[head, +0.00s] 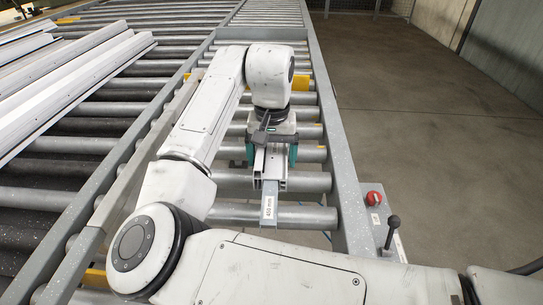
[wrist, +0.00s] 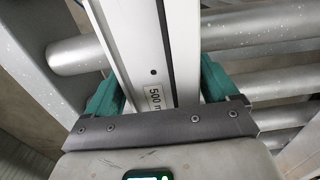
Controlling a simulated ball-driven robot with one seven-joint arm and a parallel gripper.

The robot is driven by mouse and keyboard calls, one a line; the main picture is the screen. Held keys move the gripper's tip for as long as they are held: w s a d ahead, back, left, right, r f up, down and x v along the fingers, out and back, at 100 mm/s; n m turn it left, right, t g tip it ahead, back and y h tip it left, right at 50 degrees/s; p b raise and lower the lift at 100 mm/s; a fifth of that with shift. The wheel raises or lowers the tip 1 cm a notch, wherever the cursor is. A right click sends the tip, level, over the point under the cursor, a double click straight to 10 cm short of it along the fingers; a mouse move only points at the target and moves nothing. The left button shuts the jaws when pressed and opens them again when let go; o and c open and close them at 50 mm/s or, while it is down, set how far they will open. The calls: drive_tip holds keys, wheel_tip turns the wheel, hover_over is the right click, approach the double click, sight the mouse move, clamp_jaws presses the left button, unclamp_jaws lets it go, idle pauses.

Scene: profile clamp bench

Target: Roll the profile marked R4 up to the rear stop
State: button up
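A pale aluminium profile (wrist: 140,40) lies lengthwise on the rollers, and it also shows in the head view (head: 273,170). The wrist view shows a small hole and a white label reading "500 m", cut off; I cannot read R4 on it. My gripper (head: 272,155) points down over the profile. Its teal fingers also show in the wrist view (wrist: 160,92), one against each side of the profile. A grey strip with a small "mm" label (head: 269,203) sticks out toward the near side. A yellow piece (head: 300,83) behind my wrist may be the rear stop; my arm partly hides it.
Steel rollers (head: 315,181) run between a grey right rail (head: 339,150) and a left rail (head: 122,172). Several long pale profiles (head: 70,75) lie on the rollers at left. A red button (head: 373,198) and a black lever (head: 392,230) stand at right. The floor beyond is clear.

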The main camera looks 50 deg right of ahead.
drive_tip(key=shift+o, duration=0.9)
wheel_tip(320, 180, up, 11)
drive_tip(key=shift+f, duration=0.1)
